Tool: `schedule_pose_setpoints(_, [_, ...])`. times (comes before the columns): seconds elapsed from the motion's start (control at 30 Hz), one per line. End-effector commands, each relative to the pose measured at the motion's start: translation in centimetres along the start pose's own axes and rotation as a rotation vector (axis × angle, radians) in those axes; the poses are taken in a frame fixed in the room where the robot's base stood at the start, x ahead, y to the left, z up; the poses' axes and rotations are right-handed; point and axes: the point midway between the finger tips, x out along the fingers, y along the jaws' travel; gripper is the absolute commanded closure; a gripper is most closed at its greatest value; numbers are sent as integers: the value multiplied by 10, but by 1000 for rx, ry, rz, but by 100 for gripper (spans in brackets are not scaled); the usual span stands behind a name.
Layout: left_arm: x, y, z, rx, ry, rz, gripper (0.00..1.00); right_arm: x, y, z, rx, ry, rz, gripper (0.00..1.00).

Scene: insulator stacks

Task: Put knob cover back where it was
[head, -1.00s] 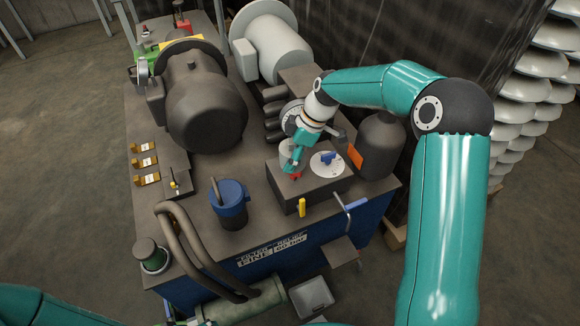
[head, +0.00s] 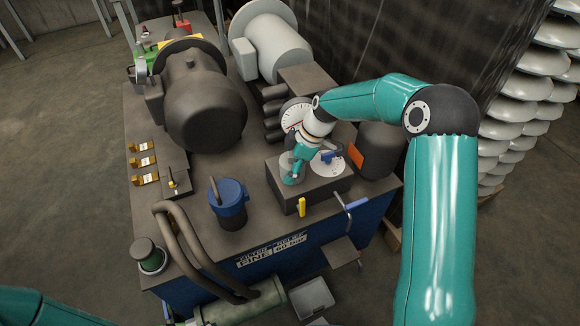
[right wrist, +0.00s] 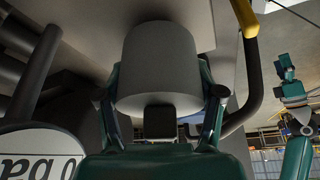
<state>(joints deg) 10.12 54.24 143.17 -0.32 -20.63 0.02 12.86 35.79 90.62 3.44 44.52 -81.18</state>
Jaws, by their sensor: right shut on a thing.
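My right gripper (head: 293,165) is shut on the knob cover (head: 289,176), a pale grey cup-like cylinder. The cover is low over the left part of the dark control block (head: 318,188). In the right wrist view the cover (right wrist: 158,65) is between the two fingers and looks straight in the grip. The red knob seen earlier is hidden behind the cover and gripper. I cannot tell whether the cover touches the block. My left gripper (right wrist: 289,75) shows small in the right wrist view; its jaws are too small to read.
A blue knob (head: 327,157) on a white dial is just right of the cover. A round gauge (head: 296,115) stands behind, and a dark cylinder (head: 377,150) is at the right. A blue-lidded canister (head: 229,203) is at the left. A yellow handle (head: 302,207) is on the block's front.

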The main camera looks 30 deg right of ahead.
Motion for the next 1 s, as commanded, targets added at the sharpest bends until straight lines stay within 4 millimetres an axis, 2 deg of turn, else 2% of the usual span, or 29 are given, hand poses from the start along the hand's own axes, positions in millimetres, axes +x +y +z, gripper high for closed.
schedule_pose_setpoints(0.2, [4,-1,0,0,0,0,0,3,0,1,0,0,1,75])
schedule_pose_setpoints(0.23, [3,-1,0,0,0,0,0,3,0,1,0,0,0,31])
schedule_pose_setpoints(0.37, [3,-1,0,0,0,0,0,3,0,1,0,0,0,10])
schedule_pose_setpoints(0.77, [1,0,0,0,0,0,0,0,0,1,2,0,1,8])
schedule_pose_setpoints(0.97, [-15,5,0,0,0,0,0,-15,0,-5,2,0,1,8])
schedule_pose_setpoints(1.0, [-11,4,0,0,1,0,0,-20,1,-3,2,1,5,8])
